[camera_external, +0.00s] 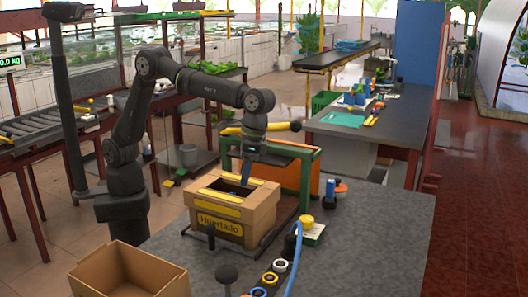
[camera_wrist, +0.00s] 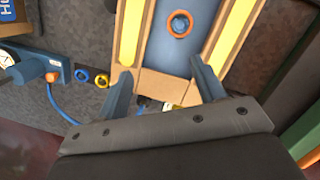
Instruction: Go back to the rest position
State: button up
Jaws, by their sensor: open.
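My gripper (camera_external: 248,180) points down over the open cardboard box (camera_external: 262,210) with yellow bands on its top flaps. In the wrist view its two blue-grey fingers stand wide apart, and the gripper (camera_wrist: 160,72) is open with nothing held between them. The box (camera_wrist: 162,85) shows beneath and beyond the fingers, with a yellow strip on each side. An orange ring (camera_wrist: 190,24) shows between the strips against a blue-grey surface. I cannot tell how far the fingertips are from the box. My arm is bent over from its base at the left.
A green frame (camera_external: 312,165) and an orange crate (camera_external: 290,174) stand behind the box. An open empty carton (camera_external: 115,275) is at the front left. Coloured rings (camera_external: 270,278) and a yellow-topped item (camera_external: 306,221) lie on the grey table (camera_external: 375,245), whose right part is clear.

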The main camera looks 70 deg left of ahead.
jog(key=w+a+r+n+t+h, duration=0.2)
jog(key=w+r+n+h, duration=0.1)
jog(key=w+n, duration=0.3)
jog(key=shift+w+r+n, duration=0.3)
jog(key=shift+w+r, duration=0.25)
jog(key=shift+w, duration=0.6)
